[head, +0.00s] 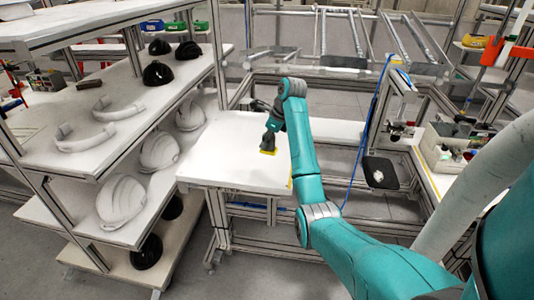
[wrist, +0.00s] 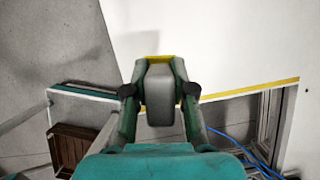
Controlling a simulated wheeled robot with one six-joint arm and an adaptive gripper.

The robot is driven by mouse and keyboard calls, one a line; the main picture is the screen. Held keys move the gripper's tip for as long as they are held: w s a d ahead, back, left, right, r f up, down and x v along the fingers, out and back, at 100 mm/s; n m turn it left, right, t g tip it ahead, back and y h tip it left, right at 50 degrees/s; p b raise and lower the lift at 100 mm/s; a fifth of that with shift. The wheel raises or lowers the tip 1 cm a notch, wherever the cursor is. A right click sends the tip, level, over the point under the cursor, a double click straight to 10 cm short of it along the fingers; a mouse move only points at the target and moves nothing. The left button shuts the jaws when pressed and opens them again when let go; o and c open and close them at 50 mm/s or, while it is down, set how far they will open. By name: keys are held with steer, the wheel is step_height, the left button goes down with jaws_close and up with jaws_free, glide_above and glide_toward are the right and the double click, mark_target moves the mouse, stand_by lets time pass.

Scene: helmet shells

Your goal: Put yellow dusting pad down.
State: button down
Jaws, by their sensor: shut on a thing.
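The dusting pad shows as a small yellow patch (head: 268,151) under my gripper (head: 269,140) in the head view. In the wrist view my gripper (wrist: 160,97) is shut on a grey block (wrist: 159,88), with a yellow edge (wrist: 153,58) of the pad showing just beyond it. The pad is over the white tabletop (head: 225,160), towards its right side. I cannot tell whether it touches the surface. The fingers and the grey block hide most of the pad.
The tabletop left of the pad is bare. A shelf rack (head: 95,115) on the left holds white helmet shells (head: 122,200) and black ones (head: 158,73). A blue cable (head: 368,140) hangs right of the table. A grey box (head: 452,148) stands on the right bench.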

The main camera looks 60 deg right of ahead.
steer(key=shift+m+h, duration=0.4)
steer(key=shift+m, duration=0.7)
steer(key=shift+d+f, duration=0.1)
steer(key=shift+f, duration=0.3)
step_height(320, 180, down, 9)
steer(key=shift+f, duration=0.1)
steer(key=c, duration=1)
jaws_free()
